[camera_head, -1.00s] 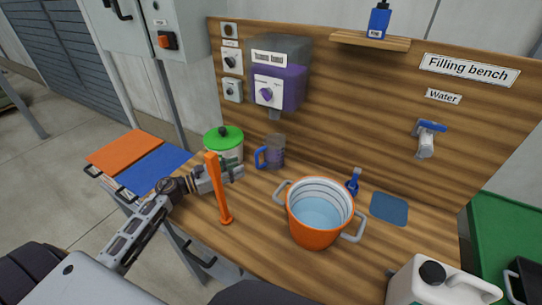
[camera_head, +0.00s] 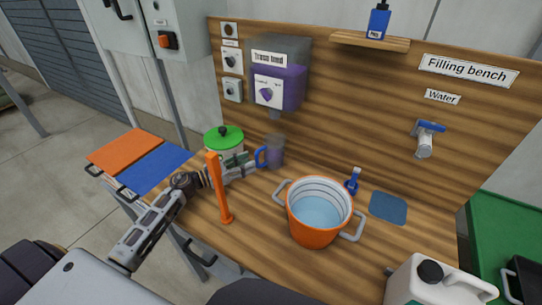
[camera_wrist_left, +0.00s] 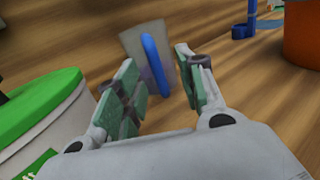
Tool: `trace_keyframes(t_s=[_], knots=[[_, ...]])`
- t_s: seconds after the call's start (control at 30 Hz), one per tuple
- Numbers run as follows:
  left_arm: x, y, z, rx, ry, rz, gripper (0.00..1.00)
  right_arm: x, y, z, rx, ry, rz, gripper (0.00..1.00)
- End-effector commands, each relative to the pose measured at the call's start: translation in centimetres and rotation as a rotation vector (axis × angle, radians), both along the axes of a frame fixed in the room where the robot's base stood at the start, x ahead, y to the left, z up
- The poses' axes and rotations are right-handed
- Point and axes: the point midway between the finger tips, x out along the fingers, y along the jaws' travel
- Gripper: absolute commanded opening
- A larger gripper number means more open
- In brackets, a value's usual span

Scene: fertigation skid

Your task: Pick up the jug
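The jug (camera_head: 276,151) is a clear, greyish-purple vessel with a blue handle on its left side. It stands on the wooden bench under the purple dispenser. My left gripper (camera_head: 253,165) is just left of the jug, close to its handle. In the left wrist view the jug (camera_wrist_left: 136,42) lies ahead, with its blue handle (camera_wrist_left: 155,66) facing me between the fingers' line. My right gripper is not in view.
A white tub with a green lid (camera_head: 223,137) stands close beside the left gripper. An orange upright post (camera_head: 219,190) stands in front of the left arm. An orange bucket of water (camera_head: 316,231) and a white canister (camera_head: 438,284) are to the right.

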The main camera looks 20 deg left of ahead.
Motion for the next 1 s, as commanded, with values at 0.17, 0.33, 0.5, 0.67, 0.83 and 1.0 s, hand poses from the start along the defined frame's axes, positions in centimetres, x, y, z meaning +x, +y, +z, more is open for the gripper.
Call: trace_keyframes(t_s=[0.17, 0.33, 0.5, 0.67, 0.83, 1.0], knots=[[0.8, -0.4, 0.1, -0.001, -0.001, 0.001, 0.39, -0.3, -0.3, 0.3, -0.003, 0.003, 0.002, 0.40], [1.9, -1.0, 0.0, -0.001, -0.001, 0.000, 0.39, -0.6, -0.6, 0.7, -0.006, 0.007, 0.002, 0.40], [3.0, -1.8, -0.1, -0.002, -0.001, 0.000, 0.39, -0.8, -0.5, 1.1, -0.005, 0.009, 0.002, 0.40], [3.9, -2.5, -0.1, -0.001, -0.001, 0.001, 0.39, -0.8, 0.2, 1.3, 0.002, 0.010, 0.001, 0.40], [4.3, -2.8, -0.2, 0.000, 0.000, 0.000, 0.39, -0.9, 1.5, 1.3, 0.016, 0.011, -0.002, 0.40], [4.3, -2.8, -0.2, 0.000, 0.000, 0.000, 0.39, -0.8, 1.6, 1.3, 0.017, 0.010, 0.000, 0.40]])
